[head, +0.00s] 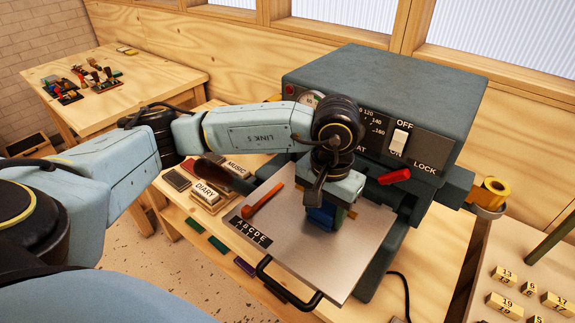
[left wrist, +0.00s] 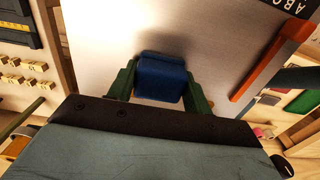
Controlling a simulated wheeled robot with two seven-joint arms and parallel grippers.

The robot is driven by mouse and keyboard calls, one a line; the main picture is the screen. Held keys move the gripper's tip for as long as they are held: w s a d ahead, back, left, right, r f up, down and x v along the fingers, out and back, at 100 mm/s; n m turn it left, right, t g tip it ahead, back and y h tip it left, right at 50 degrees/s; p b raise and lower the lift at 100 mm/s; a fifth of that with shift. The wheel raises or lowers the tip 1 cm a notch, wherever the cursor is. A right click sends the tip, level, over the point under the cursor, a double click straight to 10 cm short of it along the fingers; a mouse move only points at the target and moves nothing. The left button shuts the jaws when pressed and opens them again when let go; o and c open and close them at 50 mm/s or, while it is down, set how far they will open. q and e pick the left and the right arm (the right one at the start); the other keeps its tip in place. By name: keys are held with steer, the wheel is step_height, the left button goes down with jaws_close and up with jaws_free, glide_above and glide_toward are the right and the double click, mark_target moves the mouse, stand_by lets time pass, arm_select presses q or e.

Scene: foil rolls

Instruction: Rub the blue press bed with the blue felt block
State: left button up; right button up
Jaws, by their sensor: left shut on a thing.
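My left gripper (head: 325,212) is over the middle of the flat press bed (head: 355,262), which looks silver-grey rather than blue. It is shut on the blue felt block (head: 321,219). In the left wrist view the block (left wrist: 161,78) sits between the two green fingers, with the bare metal bed (left wrist: 105,40) beyond it. The block is at or very close to the bed; I cannot tell whether it touches. My right gripper is not in view.
The dark press housing (head: 385,85) rises behind. A black handle (head: 287,290) sticks out at the front. Labelled blocks (head: 207,194) lie left.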

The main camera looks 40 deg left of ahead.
mark_target(291, 202)
arm_select(q)
steer(key=shift+a+f+b, duration=0.1)
steer(key=shift+a+b, duration=1.5)
steer(key=shift+a, duration=2.3)
steer(key=shift+a+r, duration=0.15)
steer(key=shift+r, duration=0.15)
step_height(291, 202, up, 2)
steer(key=shift+p, duration=0.45)
step_height(291, 202, up, 6)
steer(key=p, duration=0.2)
steer(key=shift+f+p, duration=0.1)
steer(key=shift+p, duration=0.25)
